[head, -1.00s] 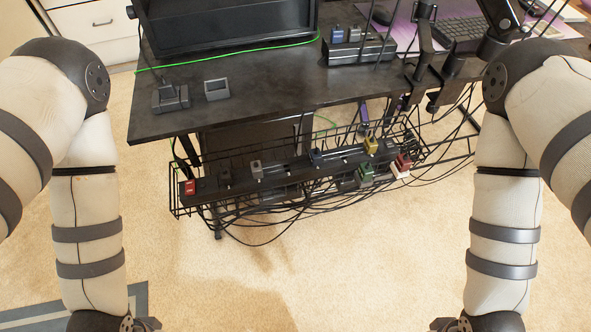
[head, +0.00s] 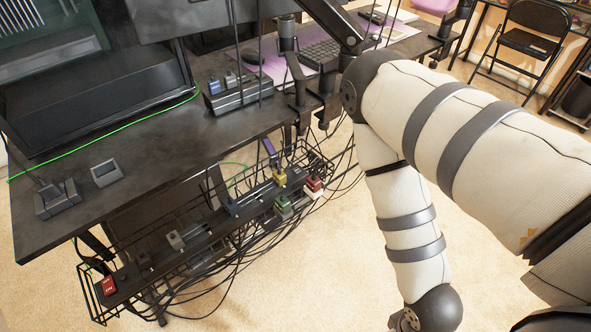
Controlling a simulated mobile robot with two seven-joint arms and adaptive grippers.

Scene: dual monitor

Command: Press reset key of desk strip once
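A black strip (head: 238,97) with blue and grey plugs stands on the dark desk top, near the far edge of its clear part. A longer black strip (head: 205,232) lies in the wire basket under the desk, with several plugs in it and a red switch (head: 108,285) at its left end. I cannot make out a reset key on either strip. My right gripper (head: 402,322) shows only in part at the bottom edge, low and well away from both strips; its fingers are cut off. My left gripper is out of view.
The wire basket (head: 88,293) hangs below the desk (head: 150,150) with many loose cables. A monitor arm (head: 330,22) rises at the right. The carpet (head: 300,270) in front is clear.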

